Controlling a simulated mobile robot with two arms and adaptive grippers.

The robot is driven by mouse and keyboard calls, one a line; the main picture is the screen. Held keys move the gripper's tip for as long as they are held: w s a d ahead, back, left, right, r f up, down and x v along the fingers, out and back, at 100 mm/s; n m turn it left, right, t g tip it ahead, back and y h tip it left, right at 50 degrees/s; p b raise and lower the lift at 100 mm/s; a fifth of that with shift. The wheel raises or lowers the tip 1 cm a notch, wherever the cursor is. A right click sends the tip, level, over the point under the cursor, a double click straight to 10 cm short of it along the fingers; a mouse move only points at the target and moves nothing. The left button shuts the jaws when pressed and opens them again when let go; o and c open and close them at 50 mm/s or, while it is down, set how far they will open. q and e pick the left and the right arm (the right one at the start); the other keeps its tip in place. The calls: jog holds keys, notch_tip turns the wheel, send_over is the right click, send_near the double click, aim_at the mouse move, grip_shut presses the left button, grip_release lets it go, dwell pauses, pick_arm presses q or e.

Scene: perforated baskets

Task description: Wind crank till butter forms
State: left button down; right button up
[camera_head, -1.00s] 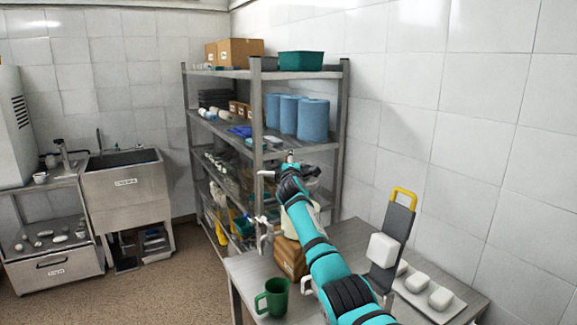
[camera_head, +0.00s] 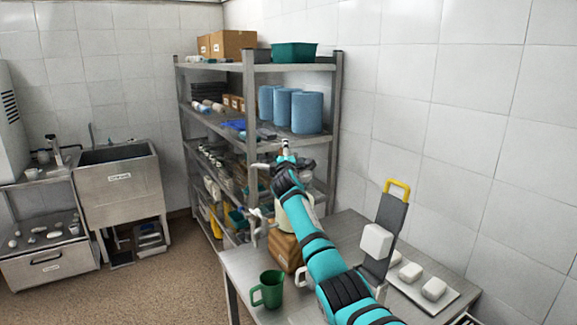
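My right arm (camera_head: 325,262) reaches in from the lower right over the table. Its gripper (camera_head: 284,152) is at the far end, next to the shelf rack in the picture; its fingers are too small and partly hidden to tell open or shut. A cream-coloured vessel (camera_head: 298,217), possibly the churn, stands behind the arm on a brown box (camera_head: 284,251) and is mostly hidden. A grey metal part (camera_head: 258,226) juts out at its left; I cannot tell whether it is the crank. No butter is visible inside the vessel. My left gripper is not in view.
A green mug (camera_head: 268,290) stands at the table's (camera_head: 236,268) front left. At right are a grey board (camera_head: 389,225) with yellow handle, a white block (camera_head: 376,241) and a tray (camera_head: 440,303) of white blocks. A metal shelf rack (camera_head: 249,112) stands behind; a sink (camera_head: 118,180) is far left.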

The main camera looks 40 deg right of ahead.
jog(key=v, duration=1.1)
jog(key=shift+s+d, duration=0.3)
jog(key=shift+s, duration=0.05)
